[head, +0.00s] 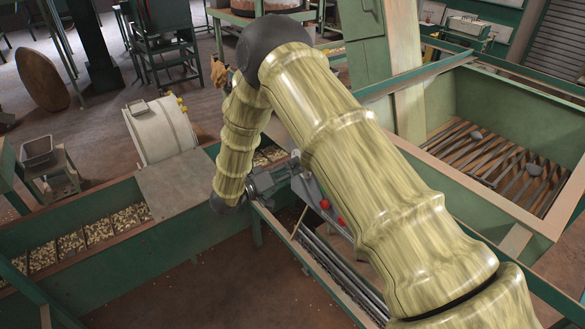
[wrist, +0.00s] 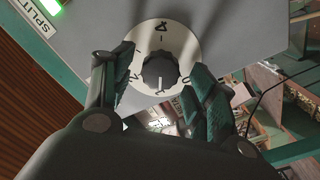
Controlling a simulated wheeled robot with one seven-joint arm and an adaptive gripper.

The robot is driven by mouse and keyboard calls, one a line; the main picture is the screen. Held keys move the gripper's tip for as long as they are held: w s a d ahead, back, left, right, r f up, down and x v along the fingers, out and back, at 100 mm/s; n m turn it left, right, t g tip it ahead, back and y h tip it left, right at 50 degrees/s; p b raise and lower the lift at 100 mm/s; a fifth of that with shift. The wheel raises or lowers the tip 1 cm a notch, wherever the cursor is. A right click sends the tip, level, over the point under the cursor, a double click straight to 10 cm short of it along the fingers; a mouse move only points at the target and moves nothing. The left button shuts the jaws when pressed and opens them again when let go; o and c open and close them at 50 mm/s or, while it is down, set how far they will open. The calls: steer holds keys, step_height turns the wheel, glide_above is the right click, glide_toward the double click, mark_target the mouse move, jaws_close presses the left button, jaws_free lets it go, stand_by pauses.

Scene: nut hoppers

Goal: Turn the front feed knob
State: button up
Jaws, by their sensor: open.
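The feed knob (wrist: 160,70) is a dark, ribbed knob on a round pale dial plate (wrist: 178,36) with marks around it, seen in the wrist view. A white pointer line on the knob runs toward the bottom of the picture. My gripper (wrist: 165,75) is open, with one green-padded finger left of the knob and the other to its right and slightly below. Whether either finger touches the knob I cannot tell. In the head view my gripper (head: 290,172) is at the machine's middle, and my arm hides most of the panel there.
A grey panel (wrist: 235,25) carries the dial, with a lit green indicator and a "SPLIT" label at its upper left. In the head view, red knobs (head: 325,204) sit right of my gripper. Green hoppers with nuts (head: 72,243) lie left, and a slatted green bin (head: 500,110) right.

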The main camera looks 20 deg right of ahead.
steer(key=v, duration=1)
steer(key=shift+a, duration=0.25)
steer(key=shift+s, duration=0.15)
